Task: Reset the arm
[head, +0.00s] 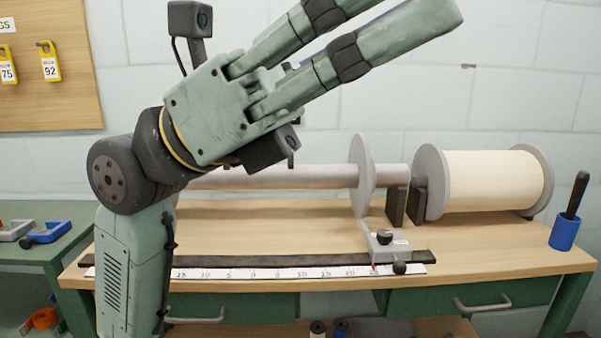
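My arm rises at the left of the head view, with its green hand tilted up to the right. My gripper (404,8) has two long green fingers with dark joints. They point to the upper right, with a gap between them and nothing seen held there. One fingertip runs to the top edge of the picture. The gripper is in the air in front of the white wall, above the workbench (490,245). My arm hides the left part of the bench and of the roller.
A grey roller (310,176) with a flange (361,175) lies across the bench. A cream spool (492,180) stands right of it. In front are a ruler strip (300,273) with a slider (388,243), and a blue holder (564,231). A pegboard (50,100) hangs left.

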